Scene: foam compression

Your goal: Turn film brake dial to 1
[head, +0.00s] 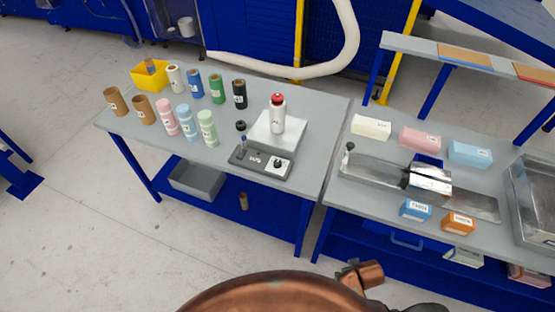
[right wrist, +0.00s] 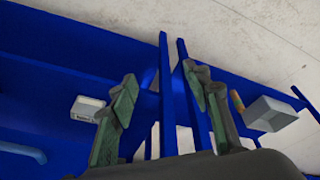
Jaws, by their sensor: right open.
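In the head view, a dark grey control panel (head: 255,160) lies near the front edge of the left table. A small black dial (head: 277,163) sits on a white plate at the panel's right end. Its marks are too small to read, so I cannot tell its setting. A small upright knob or lever (head: 242,145) stands at the panel's left end. My right gripper (right wrist: 165,90) shows in the right wrist view with its two green-padded fingers wide apart and nothing between them. It is away from the dial, which that view does not show. My left gripper is not in view.
A light scale-like block with a red-capped white bottle (head: 277,118) stands behind the panel. Several coloured rolls and a yellow bin (head: 149,76) fill the table's left side. The right table (head: 390,215) holds boxes and a metal device. Blue frame parts surround my right gripper.

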